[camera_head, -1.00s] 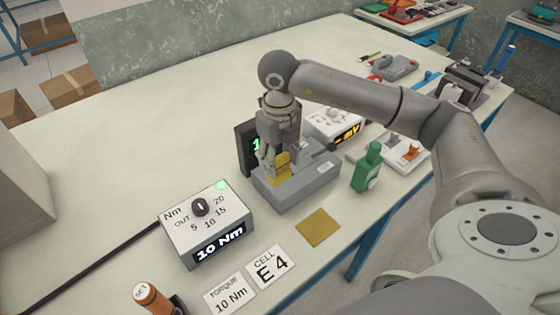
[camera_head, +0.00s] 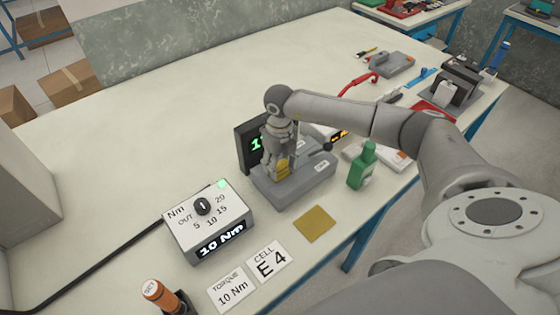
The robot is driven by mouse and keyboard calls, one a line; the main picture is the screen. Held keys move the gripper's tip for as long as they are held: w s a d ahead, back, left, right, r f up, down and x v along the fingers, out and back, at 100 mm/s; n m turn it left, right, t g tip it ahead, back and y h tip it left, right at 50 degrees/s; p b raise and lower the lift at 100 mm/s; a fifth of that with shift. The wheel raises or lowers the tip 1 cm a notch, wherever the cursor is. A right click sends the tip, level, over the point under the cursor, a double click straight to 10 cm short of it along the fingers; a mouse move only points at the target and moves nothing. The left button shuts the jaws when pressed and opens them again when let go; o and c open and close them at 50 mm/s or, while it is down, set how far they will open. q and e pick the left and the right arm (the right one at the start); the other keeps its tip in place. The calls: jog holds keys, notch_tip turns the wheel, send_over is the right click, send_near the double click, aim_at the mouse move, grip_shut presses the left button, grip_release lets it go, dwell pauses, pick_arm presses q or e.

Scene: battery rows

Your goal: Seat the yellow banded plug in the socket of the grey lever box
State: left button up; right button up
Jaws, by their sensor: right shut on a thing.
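The grey lever box (camera_head: 305,183) sits on the table in the middle of the head view, with a dark lever knob (camera_head: 327,146) at its right. My right gripper (camera_head: 281,168) points down over the left part of this box. It is shut on the yellow plug (camera_head: 282,168), which shows between and below the fingers. The plug's lower end is at the box top; I cannot tell whether it is in the socket, since the fingers and plug hide the socket. Any band on the plug is too small to tell. My left gripper is not in view.
A torque unit (camera_head: 207,224) reading 10 Nm stands at the left front. A black display (camera_head: 249,148) stands behind the box. A green bottle (camera_head: 362,168) is at its right. A yellow-brown pad (camera_head: 314,223) and label cards (camera_head: 268,262) lie in front. The table's left rear is clear.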

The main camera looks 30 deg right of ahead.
aim_at(280, 163)
jog(key=shift+f, duration=0.1)
jog(key=o, duration=1.1)
jog(key=shift+r, duration=0.25)
notch_tip(280, 163, up, 12)
jog(key=b, duration=0.3)
jog(key=shift+f, duration=0.1)
